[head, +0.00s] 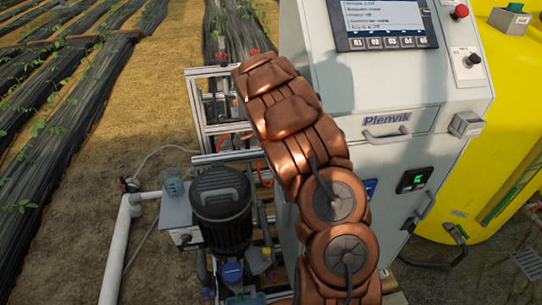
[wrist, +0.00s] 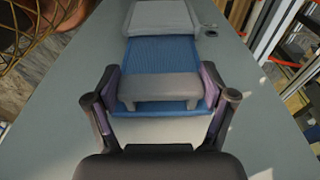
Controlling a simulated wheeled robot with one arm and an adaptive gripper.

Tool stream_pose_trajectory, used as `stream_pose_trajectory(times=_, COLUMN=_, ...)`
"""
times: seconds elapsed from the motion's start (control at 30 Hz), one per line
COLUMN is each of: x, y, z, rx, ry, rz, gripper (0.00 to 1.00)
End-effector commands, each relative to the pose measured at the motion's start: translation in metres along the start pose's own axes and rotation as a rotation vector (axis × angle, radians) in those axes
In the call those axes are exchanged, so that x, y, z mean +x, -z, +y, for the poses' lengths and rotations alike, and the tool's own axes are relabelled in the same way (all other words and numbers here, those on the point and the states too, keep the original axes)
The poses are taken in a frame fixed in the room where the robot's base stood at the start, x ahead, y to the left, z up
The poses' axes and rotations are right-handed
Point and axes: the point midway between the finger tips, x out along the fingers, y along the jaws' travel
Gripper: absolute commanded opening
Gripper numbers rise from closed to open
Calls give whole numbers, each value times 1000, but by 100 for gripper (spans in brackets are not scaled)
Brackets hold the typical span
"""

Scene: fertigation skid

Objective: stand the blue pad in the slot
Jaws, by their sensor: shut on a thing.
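In the wrist view the blue pad (wrist: 160,56) lies between the fingers of my gripper (wrist: 160,90). The pad has a ribbed blue face and a grey bar across its near part. The purple-lined fingers press in from the left and right, at the ends of the bar, so my gripper is shut on the pad. A pale grey block (wrist: 161,18) is at the pad's far end; I cannot tell whether they touch. I cannot make out the slot for certain. In the head view my gripper and the pad are hidden behind my copper arm and the cabinet.
A grey panel surface (wrist: 262,130) surrounds the pad. Metal frame rails (wrist: 285,35) stand to the right in the wrist view. In the head view a white control cabinet (head: 375,95) stands right of my arm, a black motor (head: 222,210) and white pipe (head: 117,250) left.

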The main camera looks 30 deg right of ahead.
Motion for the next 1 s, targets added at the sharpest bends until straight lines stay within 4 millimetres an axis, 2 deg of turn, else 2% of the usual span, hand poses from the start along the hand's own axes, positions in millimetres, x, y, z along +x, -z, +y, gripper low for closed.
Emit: stream_pose_trajectory(times=1.0, x=48, y=-7, z=-1, rx=0, ry=3, rz=-1, gripper=13)
